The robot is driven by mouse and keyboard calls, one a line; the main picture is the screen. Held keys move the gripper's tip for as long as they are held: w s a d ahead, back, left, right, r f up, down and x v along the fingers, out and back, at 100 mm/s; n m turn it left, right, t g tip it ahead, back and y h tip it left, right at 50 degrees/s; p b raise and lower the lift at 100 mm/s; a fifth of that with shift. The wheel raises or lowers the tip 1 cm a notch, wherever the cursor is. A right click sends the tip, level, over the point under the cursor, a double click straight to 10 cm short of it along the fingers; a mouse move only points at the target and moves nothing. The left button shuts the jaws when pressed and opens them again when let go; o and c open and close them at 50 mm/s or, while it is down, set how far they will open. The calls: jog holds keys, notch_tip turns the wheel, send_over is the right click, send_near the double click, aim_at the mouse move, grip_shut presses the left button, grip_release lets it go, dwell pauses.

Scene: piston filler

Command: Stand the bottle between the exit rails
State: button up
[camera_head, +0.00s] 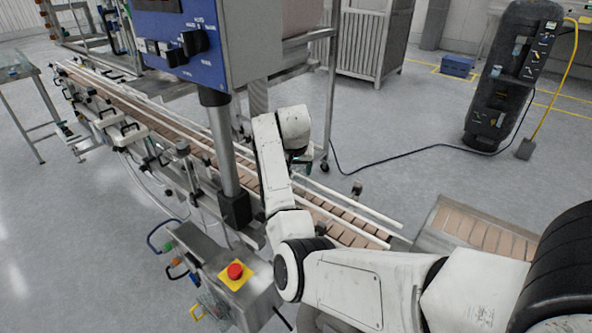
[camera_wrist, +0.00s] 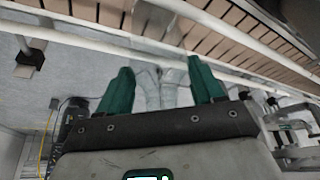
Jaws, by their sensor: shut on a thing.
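My gripper (camera_wrist: 160,70) has two green fingers, closed on a clear bottle (camera_wrist: 170,92) that shows faintly between them in the wrist view. The bottle is see-through, so its outline and tilt are hard to read. In the head view my gripper (camera_head: 300,156) is mostly hidden behind my white arm, and the bottle cannot be made out. The pale exit rails (camera_head: 347,203) run along the slatted conveyor (camera_head: 345,232) in front of it. In the wrist view the rails (camera_wrist: 95,42) and brown slats (camera_wrist: 225,45) cross the top, beyond the fingers. I cannot tell whether the bottle touches the belt.
A blue control box (camera_head: 190,45) on a metal post (camera_head: 222,150) stands close left of my arm. A box with a red stop button (camera_head: 235,271) sits in front of the conveyor. Another slatted conveyor piece (camera_head: 480,235) lies right. Floor behind is open, crossed by a dark cable.

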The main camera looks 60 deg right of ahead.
jog(key=shift+f, duration=0.15)
jog(key=o, duration=1.3)
jog(key=shift+a+r+p, duration=0.1)
jog(key=shift+r+p, duration=0.35)
jog(key=shift+r, duration=0.15)
jog(key=p+v, duration=0.7)
jog(key=v, duration=0.4)
